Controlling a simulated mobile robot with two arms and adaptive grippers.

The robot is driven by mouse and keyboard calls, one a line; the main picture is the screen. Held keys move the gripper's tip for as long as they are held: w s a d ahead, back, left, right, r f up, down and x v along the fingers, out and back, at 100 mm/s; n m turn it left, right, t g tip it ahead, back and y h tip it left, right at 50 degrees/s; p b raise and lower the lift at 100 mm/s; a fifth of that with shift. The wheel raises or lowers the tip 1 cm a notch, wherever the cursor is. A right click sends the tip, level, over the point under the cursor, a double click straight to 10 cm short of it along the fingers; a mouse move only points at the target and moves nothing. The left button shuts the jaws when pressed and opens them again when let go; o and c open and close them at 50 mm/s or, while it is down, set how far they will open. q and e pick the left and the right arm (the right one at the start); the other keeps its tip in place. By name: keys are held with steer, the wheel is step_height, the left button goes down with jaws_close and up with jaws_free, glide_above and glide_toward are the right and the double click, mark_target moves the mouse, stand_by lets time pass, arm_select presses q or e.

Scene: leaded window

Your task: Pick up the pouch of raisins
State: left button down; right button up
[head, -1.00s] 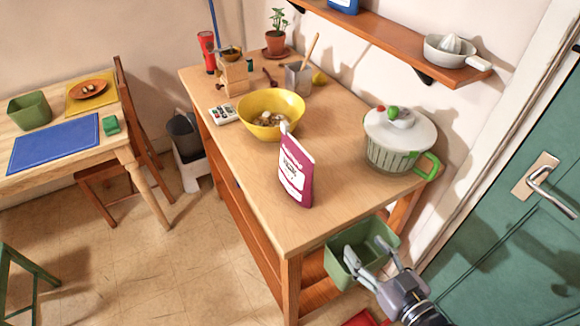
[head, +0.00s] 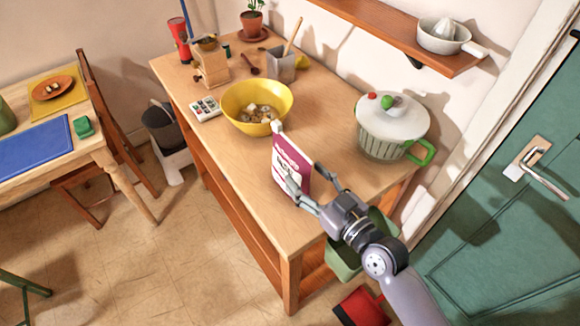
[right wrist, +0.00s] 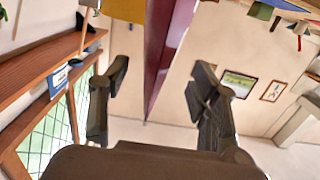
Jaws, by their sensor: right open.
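The pouch of raisins (head: 290,156), magenta with a white label, stands upright near the front edge of the wooden worktable. My right gripper (head: 303,175) is open, with one finger in front of the pouch's label and the other beyond its right side. In the right wrist view the pouch (right wrist: 167,45) shows edge-on as a dark magenta strip between the open fingers, with gaps visible on both sides. The lower part of the label is partly hidden by the near finger. My left gripper is not in view.
On the worktable (head: 240,190), a yellow bowl (head: 240,98) stands behind the pouch and a lidded white pot (head: 385,130) to its right. A green bin (head: 343,262) is partly hidden below my right arm. A wall shelf (head: 400,40) hangs above.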

mark_target(290, 159)
steer(key=shift+w+a, duration=0.35)
steer(key=shift+w, duration=0.25)
steer(key=shift+w+a, duration=0.25)
steer(key=shift+w, duration=0.05)
steer(key=p+x, duration=0.2)
steer(key=x, duration=0.2)
steer(key=shift+w+r, duration=0.15)
steer(key=shift+w, duration=0.1)
steer(key=shift+w+a, duration=0.2)
steer(key=shift+w, duration=0.1)
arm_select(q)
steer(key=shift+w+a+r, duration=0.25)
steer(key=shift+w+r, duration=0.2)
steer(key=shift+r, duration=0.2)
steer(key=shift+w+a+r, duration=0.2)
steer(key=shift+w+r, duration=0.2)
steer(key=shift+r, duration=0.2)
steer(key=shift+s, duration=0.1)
arm_select(e)
steer(key=shift+s, duration=0.1)
steer(key=shift+c, duration=0.8)
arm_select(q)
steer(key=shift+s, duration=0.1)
arm_select(e)
jaws_close()
